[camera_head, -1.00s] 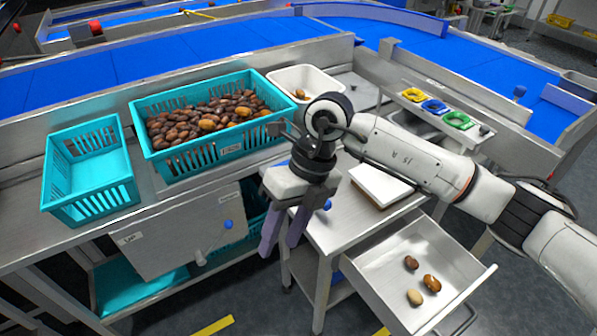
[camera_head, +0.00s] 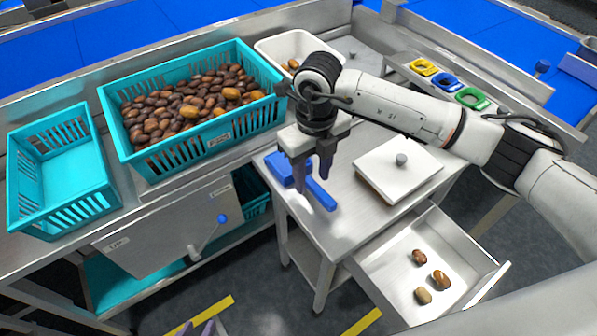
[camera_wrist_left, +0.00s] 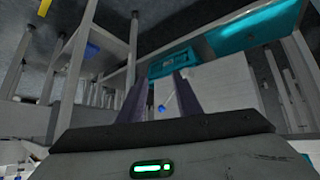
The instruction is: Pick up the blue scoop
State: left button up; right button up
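The blue scoop (camera_head: 321,194) lies on the small steel table (camera_head: 348,213), left of a white block with a grey knob. My right gripper (camera_head: 311,179) is over the scoop, pointing down, with its fingers apart and hiding part of it. I cannot tell whether the fingers touch the scoop. My left gripper (camera_head: 199,328) shows only as fingertips at the bottom edge of the head view. In the left wrist view my left gripper (camera_wrist_left: 158,100) has its fingers apart and nothing between them.
A teal crate of dates (camera_head: 222,136) and an empty teal crate (camera_head: 107,186) stand on the bench at left. A white bin (camera_head: 262,50) is behind. An open drawer (camera_head: 385,283) with 3 dates juts out below the white block (camera_head: 377,187).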

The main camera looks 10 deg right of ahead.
aim_at(312, 183)
jog(key=shift+f, duration=1.55)
grip_shut()
jog(key=shift+r, duration=0.1)
notch_tip(312, 183, up, 10)
jog(key=shift+b, duration=0.4)
